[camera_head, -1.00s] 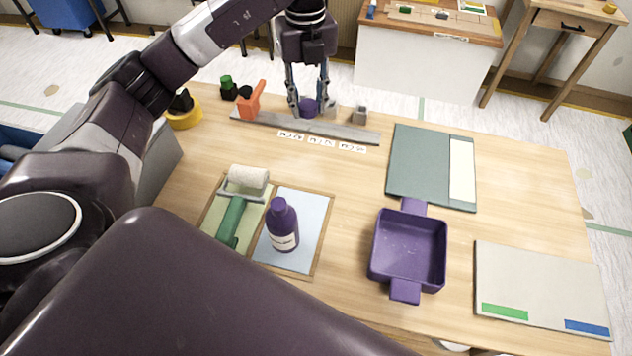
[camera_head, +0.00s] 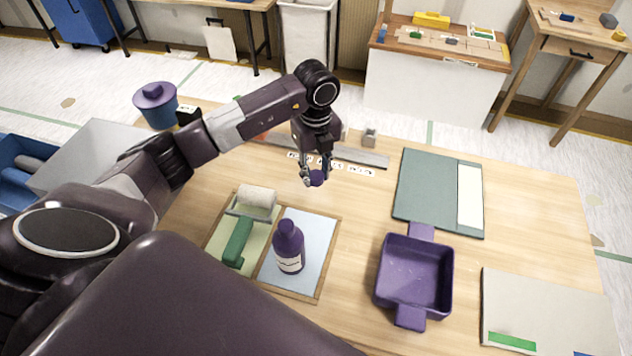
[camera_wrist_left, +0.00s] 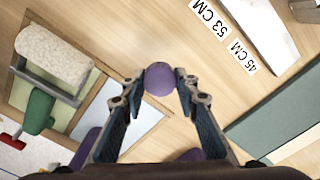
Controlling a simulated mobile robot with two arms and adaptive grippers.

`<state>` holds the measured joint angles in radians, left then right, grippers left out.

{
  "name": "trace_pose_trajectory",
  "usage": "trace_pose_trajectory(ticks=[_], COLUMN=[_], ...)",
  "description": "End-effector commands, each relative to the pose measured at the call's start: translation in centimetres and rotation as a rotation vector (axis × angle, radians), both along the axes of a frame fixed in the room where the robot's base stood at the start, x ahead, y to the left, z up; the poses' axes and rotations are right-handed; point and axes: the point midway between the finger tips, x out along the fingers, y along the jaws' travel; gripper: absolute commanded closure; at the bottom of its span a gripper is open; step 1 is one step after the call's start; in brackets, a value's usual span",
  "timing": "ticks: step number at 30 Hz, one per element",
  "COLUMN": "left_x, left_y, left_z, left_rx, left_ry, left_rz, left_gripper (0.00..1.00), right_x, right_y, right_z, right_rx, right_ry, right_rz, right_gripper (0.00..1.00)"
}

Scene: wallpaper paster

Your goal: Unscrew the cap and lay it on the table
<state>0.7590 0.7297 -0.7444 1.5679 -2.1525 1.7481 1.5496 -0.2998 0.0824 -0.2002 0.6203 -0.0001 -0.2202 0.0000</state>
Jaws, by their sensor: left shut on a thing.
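My left gripper (camera_head: 315,178) is shut on a small round purple thing (camera_wrist_left: 159,78). It shows between the fingertips in the wrist view, and in the head view in front of the grey ruler. I cannot tell whether it is the cap, or how high it is above the table. The purple bottle (camera_head: 288,247) with a white label stands upright on the light blue part of a board. Its narrow top is purple; I cannot tell whether a cap sits on it. The wooden table (camera_head: 365,205) has bare wood around the gripper. My right gripper is not in view.
A white roller with a green handle (camera_head: 239,242) lies left of the bottle. A purple tray (camera_head: 385,275) stands to the right. A long grey ruler (camera_head: 355,155) lies behind the gripper. A teal board (camera_head: 425,190) and a purple-lidded container (camera_head: 157,110) are farther out.

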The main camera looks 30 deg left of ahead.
Motion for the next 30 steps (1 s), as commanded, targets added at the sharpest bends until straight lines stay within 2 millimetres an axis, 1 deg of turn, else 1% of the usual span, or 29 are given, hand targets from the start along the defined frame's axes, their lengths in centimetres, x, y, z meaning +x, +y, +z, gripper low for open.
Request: trace_pose_trajectory(ticks=[4,9,11,22,23,27,30], left_x=[-0.1,-0.1,-0.1,0.0,0.0,0.0,0.0], left_y=[0.0,0.0,0.0,0.0,0.0,0.0,0.0], left_z=[-1.1,-3.7,-4.3,-4.9,-4.9,-4.8,-4.8], left_rx=[0.000,0.000,0.000,0.001,0.001,0.001,0.001], left_ry=[0.002,0.004,0.002,0.001,-0.001,0.001,0.001], left_rz=[0.000,0.000,0.000,-0.001,-0.001,-0.001,-0.001], left_gripper=[1.00,1.00,1.00,1.00,0.71,0.55,0.54], right_x=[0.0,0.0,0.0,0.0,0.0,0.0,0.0], right_y=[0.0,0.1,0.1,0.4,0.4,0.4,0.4], right_z=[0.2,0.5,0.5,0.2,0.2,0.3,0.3], right_rx=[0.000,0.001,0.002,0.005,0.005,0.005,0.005], right_ry=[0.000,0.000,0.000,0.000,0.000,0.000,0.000], right_rz=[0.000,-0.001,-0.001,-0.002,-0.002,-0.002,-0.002], right_gripper=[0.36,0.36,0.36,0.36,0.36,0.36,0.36])
